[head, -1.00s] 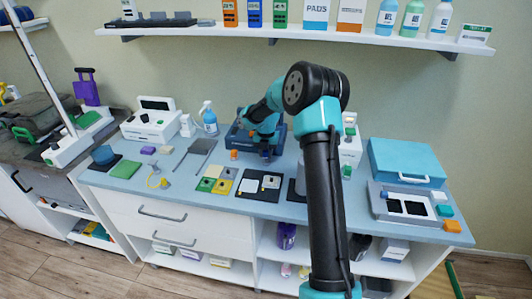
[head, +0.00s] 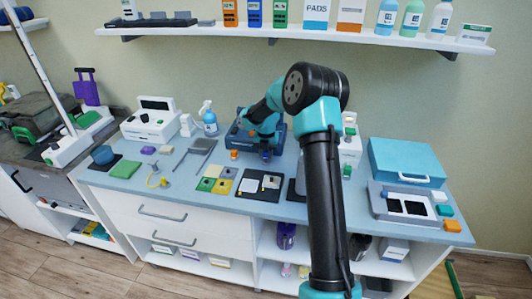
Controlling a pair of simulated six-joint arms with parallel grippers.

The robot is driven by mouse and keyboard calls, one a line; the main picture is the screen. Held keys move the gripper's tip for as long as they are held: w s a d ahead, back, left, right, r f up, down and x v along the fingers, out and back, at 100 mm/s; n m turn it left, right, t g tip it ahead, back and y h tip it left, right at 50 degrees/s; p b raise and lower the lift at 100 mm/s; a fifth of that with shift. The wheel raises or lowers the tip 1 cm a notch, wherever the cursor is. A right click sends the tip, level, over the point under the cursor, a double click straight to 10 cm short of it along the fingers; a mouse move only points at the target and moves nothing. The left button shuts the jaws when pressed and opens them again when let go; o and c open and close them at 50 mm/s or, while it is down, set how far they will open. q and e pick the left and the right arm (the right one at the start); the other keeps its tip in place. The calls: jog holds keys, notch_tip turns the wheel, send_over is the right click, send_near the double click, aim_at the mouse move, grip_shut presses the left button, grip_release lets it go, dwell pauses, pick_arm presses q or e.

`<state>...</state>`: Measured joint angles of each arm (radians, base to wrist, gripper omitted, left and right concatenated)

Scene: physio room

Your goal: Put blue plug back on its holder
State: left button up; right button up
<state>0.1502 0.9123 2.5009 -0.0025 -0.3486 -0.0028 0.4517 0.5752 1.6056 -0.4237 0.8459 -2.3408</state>
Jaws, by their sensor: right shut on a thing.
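My right gripper (head: 265,147) points down over the back middle of the counter, in front of a dark blue case (head: 237,137). It is shut on the blue plug (head: 265,156), a small blue piece showing just below the fingers. Whether the plug touches the counter cannot be told. An orange plug (head: 234,155) stands to its left. I cannot make out clearly which piece is the blue plug's holder; my arm hides part of that area. My left gripper is not in view.
Colored square pads (head: 215,180) and a black-framed tray (head: 258,186) lie in front. A spray bottle (head: 209,122) stands left of the case. A teal box (head: 406,160) and a grey tray (head: 385,210) sit at the right. A wall shelf (head: 290,30) hangs above.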

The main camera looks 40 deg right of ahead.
jog(key=shift+f, duration=1.05)
dwell(0.8)
jog(key=o, duration=0.8)
jog(key=shift+o, duration=0.5)
jog(key=o, duration=0.4)
jog(key=shift+r, duration=3.55)
jog(key=shift+w+a, duration=0.1)
